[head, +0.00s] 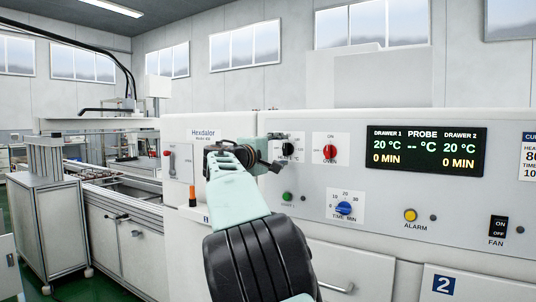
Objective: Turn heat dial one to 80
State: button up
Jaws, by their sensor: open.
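The black heat dial (288,149) sits on a white plate on the front of the oven panel. My gripper (275,151) is at the left side of this dial, with its open fingers pointing right. The fingers cover the left part of the dial and its plate. I cannot tell whether they touch the knob. The dial's scale and pointer are too small and too covered to read.
A red oven knob (330,152) is just right of the heat dial. A blue time dial (344,208) and a green button (287,196) are below. A yellow alarm button (410,215) and a fan switch (498,226) are farther right. A conveyor (118,190) runs at left.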

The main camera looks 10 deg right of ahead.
jog(key=v, duration=0.9)
jog(key=shift+s+a, duration=0.25)
jog(key=shift+a, duration=0.05)
